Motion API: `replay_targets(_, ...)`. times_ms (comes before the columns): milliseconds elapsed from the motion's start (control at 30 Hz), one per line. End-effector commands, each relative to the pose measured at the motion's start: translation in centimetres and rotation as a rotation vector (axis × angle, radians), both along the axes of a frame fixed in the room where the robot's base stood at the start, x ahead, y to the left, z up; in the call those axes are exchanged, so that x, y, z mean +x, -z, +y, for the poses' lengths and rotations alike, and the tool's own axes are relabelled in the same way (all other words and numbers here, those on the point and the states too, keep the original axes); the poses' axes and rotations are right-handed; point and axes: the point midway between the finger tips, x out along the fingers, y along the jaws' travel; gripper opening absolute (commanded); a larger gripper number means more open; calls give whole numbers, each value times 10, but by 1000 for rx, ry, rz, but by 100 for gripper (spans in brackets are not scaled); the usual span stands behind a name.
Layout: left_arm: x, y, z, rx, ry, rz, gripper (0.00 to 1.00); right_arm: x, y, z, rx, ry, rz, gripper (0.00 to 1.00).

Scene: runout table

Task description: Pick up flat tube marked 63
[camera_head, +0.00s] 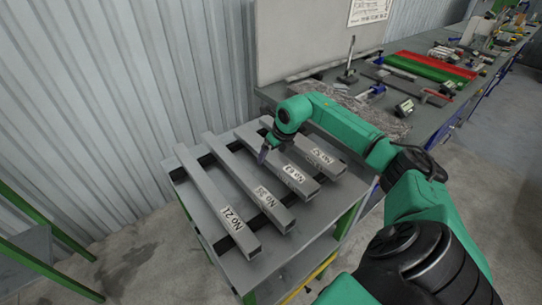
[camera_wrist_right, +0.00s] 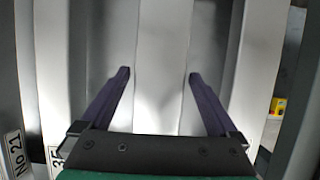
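The flat grey tube marked 63 (camera_head: 293,175) lies on a small grey table, its label near the front end. My right gripper (camera_head: 263,154) is low over its middle, coming from the right. In the right wrist view the gripper (camera_wrist_right: 159,76) is open, with one dark finger on each side of a pale tube (camera_wrist_right: 163,50), which appears to be tube 63. No closing contact shows, and I cannot tell how deep the fingertips reach. Its label is hidden in the wrist view. My left gripper is not in view.
Tubes marked 21 (camera_head: 217,198) and 35 (camera_head: 247,180) lie to the left, and another marked tube (camera_head: 322,157) to the right, with narrow gaps between. A long cluttered workbench (camera_head: 412,122) stands behind on the right. A corrugated wall (camera_head: 110,90) is at the left.

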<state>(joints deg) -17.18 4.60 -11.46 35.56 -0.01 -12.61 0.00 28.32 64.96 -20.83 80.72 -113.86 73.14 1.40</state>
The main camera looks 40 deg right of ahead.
Motion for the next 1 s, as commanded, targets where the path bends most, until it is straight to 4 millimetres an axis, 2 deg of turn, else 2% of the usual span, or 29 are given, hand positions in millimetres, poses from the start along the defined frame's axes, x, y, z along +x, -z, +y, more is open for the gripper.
replay_targets(33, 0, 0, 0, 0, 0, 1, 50, 0, 0, 0, 0, 0, 0, 73)
replay_targets(167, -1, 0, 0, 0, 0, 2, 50, 0, -1, 0, 0, 0, -1, 24)
replay_targets(200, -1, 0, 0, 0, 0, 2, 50, 0, -1, 0, 0, 0, -1, 8)
replay_targets(233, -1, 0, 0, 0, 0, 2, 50, 0, -1, 0, 0, 0, -1, 0)
replay_targets(533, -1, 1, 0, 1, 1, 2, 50, 1, -3, 0, 0, 1, -5, 0)
replay_targets(667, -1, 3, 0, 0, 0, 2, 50, 2, -11, 0, 0, 1, -6, 0)
replay_targets(767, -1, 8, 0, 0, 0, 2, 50, 2, -27, 0, 0, 1, -10, 0)
replay_targets(833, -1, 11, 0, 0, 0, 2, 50, 2, -47, 0, 0, 1, -13, 0)
replay_targets(1000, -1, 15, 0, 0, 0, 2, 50, 2, -115, 0, 2, 1, -16, 0)
